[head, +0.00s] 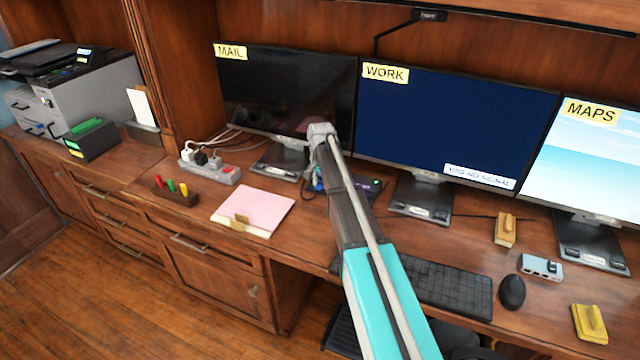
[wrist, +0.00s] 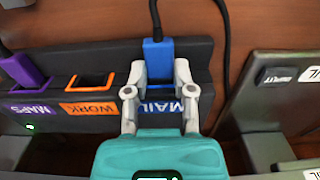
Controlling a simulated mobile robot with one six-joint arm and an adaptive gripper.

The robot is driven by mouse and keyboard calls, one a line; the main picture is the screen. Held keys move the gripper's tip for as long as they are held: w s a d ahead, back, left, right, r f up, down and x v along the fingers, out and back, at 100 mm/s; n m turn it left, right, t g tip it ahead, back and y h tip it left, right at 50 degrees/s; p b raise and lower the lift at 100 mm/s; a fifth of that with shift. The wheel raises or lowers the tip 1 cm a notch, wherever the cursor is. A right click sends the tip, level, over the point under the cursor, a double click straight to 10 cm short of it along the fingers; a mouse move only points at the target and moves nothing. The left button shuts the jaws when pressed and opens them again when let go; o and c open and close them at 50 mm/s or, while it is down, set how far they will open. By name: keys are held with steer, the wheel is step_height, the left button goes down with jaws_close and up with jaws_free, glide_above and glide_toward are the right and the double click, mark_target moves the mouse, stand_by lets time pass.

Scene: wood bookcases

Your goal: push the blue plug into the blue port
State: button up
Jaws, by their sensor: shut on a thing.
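The blue plug (wrist: 158,52), with a black cable running up from it, is between the fingers of my gripper (wrist: 160,74) in the wrist view. My gripper is shut on it, over the MAIL section of a black dock (wrist: 92,60). The blue MAIL label (wrist: 165,107) shows between the fingers. In the head view my arm covers most of the dock (head: 367,186) and my gripper.
Left of the fingers are an empty orange WORK port (wrist: 90,82) and a purple plug (wrist: 22,70) at MAPS. A monitor stand (wrist: 265,95) is close on the right. The MAIL monitor (head: 285,90) is dark; the WORK monitor (head: 450,125) reads USB no signal.

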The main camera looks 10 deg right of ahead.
steer(key=shift+w+d, duration=0.1)
steer(key=shift+w, duration=0.05)
steer(key=o, duration=1)
steer(key=shift+s+a, duration=0.85)
steer(key=shift+s, duration=0.35)
steer(key=shift+s+a, duration=0.85)
steer(key=shift+s, duration=0.3)
steer(key=shift+s+a, duration=0.85)
steer(key=shift+s, duration=0.35)
steer(key=s+d+r+n+p, duration=0.1)
steer(key=s+r+n+p, duration=0.2)
steer(key=s, duration=0.9)
steer(key=s+d+r+n+p, duration=0.1)
steer(key=s+r+n+p, duration=0.3)
steer(key=s+r+p, duration=0.4)
steer(key=s, duration=0.4)
steer(key=shift+s+r, duration=0.15)
steer(key=shift+s, duration=0.05)
